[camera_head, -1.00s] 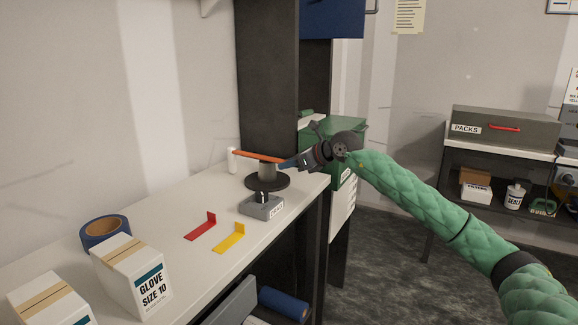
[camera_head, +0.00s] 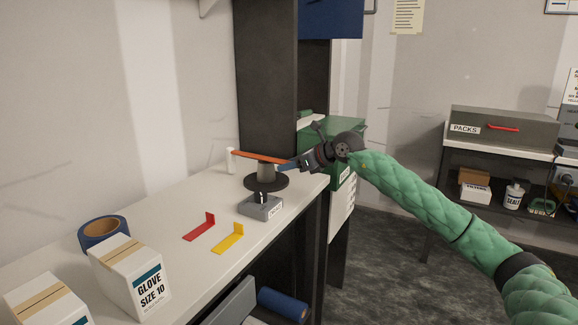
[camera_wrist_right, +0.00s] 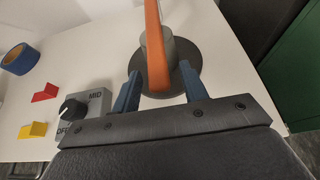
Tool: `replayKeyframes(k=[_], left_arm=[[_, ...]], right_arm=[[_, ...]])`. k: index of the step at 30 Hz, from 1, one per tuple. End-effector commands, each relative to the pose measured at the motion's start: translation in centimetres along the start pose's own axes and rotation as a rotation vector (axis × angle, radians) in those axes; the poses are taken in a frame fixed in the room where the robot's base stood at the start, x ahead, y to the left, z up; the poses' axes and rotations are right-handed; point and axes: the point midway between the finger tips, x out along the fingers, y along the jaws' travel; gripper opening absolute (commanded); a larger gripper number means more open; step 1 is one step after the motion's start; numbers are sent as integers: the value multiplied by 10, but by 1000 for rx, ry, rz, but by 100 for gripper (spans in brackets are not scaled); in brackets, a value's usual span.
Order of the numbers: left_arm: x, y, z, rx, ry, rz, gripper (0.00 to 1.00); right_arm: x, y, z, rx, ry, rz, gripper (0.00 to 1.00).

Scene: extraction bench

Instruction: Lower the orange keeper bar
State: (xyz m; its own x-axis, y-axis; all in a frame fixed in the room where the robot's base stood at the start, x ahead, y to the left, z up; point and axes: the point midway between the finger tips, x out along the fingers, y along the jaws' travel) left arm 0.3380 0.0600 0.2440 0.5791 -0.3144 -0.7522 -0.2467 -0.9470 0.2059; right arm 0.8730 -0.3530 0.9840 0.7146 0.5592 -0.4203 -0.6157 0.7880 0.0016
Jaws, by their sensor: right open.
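The orange keeper bar (camera_head: 257,157) lies across the top of a grey post (camera_head: 265,171) on a round dark base (camera_head: 266,183), at the far end of the bench. Its left end is near a small white cylinder (camera_head: 231,161). My right gripper (camera_head: 284,166) is at the bar's right end. In the right wrist view the bar (camera_wrist_right: 156,50) runs between the two blue fingertips of my open gripper (camera_wrist_right: 160,85), with a gap on each side. I see no grip on it. My left gripper is not in view.
A grey switch box (camera_head: 261,207) with a black knob stands in front of the base. Red (camera_head: 200,228) and yellow (camera_head: 229,239) L-shaped pieces, blue tape (camera_head: 103,231) and glove boxes (camera_head: 130,275) are nearer. A dark cabinet panel (camera_head: 267,80) rises behind.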

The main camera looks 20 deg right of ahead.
Motion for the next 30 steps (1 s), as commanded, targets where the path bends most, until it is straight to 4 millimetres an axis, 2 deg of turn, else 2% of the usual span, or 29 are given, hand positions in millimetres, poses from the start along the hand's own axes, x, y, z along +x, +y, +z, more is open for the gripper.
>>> replayKeyframes(k=[9, 15, 30], left_arm=[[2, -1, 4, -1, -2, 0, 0], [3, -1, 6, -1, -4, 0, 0], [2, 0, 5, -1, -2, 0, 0]], right_arm=[[-48, -1, -2, -1, 2, -4, 44], [-66, -1, -2, 0, 2, -3, 44], [-70, -1, -1, 1, 1, -2, 44]])
